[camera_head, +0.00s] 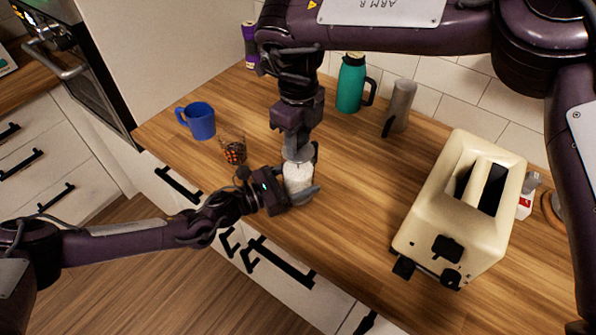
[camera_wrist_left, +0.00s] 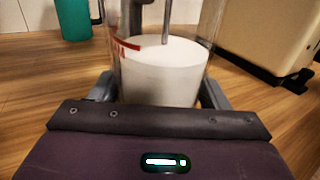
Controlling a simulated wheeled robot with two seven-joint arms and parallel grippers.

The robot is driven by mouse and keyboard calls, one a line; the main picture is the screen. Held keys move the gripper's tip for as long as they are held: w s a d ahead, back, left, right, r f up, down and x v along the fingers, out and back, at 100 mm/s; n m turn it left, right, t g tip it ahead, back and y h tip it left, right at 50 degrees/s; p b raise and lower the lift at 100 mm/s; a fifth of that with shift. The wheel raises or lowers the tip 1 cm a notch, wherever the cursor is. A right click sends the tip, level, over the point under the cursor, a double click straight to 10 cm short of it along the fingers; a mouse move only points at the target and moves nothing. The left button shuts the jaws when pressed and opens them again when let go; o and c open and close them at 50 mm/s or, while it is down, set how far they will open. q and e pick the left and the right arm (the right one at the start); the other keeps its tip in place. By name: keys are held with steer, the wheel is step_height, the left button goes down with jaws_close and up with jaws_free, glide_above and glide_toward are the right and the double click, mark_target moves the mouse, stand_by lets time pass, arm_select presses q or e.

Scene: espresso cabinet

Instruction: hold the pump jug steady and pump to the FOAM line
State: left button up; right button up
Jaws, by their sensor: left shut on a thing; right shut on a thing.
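The pump jug (camera_head: 298,177) is clear and upright near the counter's front edge, with white foam or milk inside. In the left wrist view the jug (camera_wrist_left: 165,75) shows the white contents and a red line with lettering (camera_wrist_left: 128,46) on its wall. The white surface is close to that line; the exact gap is hard to tell. A thin metal rod (camera_wrist_left: 167,22) stands in the jug. My left gripper (camera_head: 300,192) is shut around the jug's lower body from the front. My right gripper (camera_head: 299,148) is above the jug, shut on the pump's top, mostly hidden by the fingers.
A blue mug (camera_head: 200,121) and a glass with dark and red contents (camera_head: 234,152) stand left of the jug. A green flask (camera_head: 350,84) and a grey cylinder (camera_head: 401,104) stand behind. A cream toaster (camera_head: 460,213) is at right. The counter between jug and toaster is clear.

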steer(key=shift+w+d+r, duration=0.1)
steer(key=shift+w+r, duration=0.05)
steer(key=shift+r, duration=2.45)
steer(key=shift+f, duration=2.6)
steer(key=shift+r, duration=0.1)
steer(key=shift+r, duration=2.5)
steer(key=shift+f, duration=2.65)
steer(key=shift+r, duration=0.1)
